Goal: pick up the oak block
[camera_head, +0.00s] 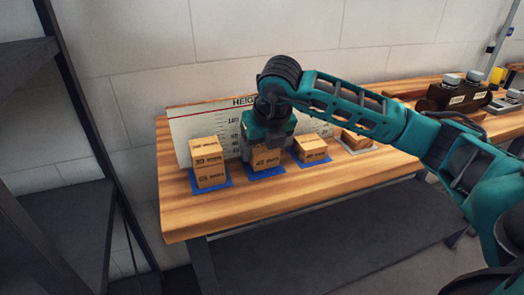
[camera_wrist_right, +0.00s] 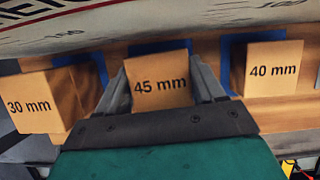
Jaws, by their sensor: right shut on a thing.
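My right gripper (camera_head: 266,146) comes down from above and is shut on a wooden block marked 45 mm (camera_head: 267,158). In the right wrist view this 45 mm block (camera_wrist_right: 160,86) sits between the two fingers (camera_wrist_right: 160,92). A blue mat (camera_head: 266,174) lies under it; whether the block touches the mat I cannot tell. Other wooden blocks look alike: a stack of two (camera_head: 208,164) on the left, the upper marked 30 mm, and a 40 mm block (camera_wrist_right: 274,70), on the right in the wrist view. No label says oak. My left gripper is not in view.
A white height board (camera_head: 190,128) stands behind the blocks on the wooden bench (camera_head: 225,222). Another block (camera_head: 356,141) lies on a pale mat to the right. Dark boxy items (camera_head: 450,96) are at the bench's right end. A black shelf (camera_head: 60,205) stands left. The bench's front strip is clear.

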